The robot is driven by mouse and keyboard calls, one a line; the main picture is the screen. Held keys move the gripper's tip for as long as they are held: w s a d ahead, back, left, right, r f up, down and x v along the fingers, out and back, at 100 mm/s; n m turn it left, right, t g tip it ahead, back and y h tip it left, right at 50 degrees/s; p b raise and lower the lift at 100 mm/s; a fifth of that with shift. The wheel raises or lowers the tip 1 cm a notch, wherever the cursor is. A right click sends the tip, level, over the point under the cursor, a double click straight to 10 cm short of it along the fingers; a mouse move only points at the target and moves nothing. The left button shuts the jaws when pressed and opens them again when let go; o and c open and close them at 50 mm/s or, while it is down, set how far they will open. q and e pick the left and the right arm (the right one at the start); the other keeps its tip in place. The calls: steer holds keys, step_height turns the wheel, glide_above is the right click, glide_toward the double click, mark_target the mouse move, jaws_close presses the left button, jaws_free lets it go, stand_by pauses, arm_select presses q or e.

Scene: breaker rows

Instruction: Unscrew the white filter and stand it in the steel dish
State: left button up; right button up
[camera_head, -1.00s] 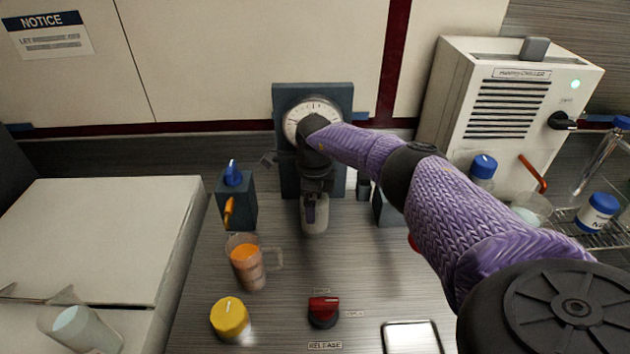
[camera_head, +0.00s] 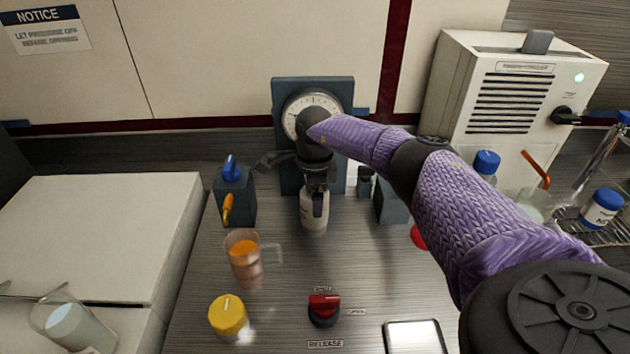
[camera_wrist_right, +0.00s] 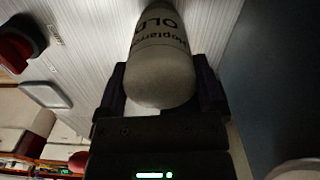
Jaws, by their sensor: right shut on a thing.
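The white filter (camera_head: 313,217) is a pale cylinder in front of the blue-grey gauge panel. My right gripper (camera_head: 315,190) is shut around it, with the lower part of the filter showing below the fingers. In the right wrist view the filter (camera_wrist_right: 160,75), with dark printed lettering, lies between both fingers of the gripper (camera_wrist_right: 165,95). Its upper end is hidden, so I cannot tell whether it is still attached. A rectangular shallow tray (camera_head: 391,339) with a bright inside, possibly the steel dish, lies at the front edge. My left gripper is out of view.
A beaker with orange liquid (camera_head: 245,262), a yellow knob (camera_head: 229,316) and a red RELEASE knob (camera_head: 323,309) stand nearer. A blue-handled valve block (camera_head: 235,195) is left of the filter. A white chiller (camera_head: 520,100) and bottles fill the right.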

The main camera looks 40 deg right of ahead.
steer(key=shift+r+p, duration=1.7)
steer(key=shift+r, duration=0.7)
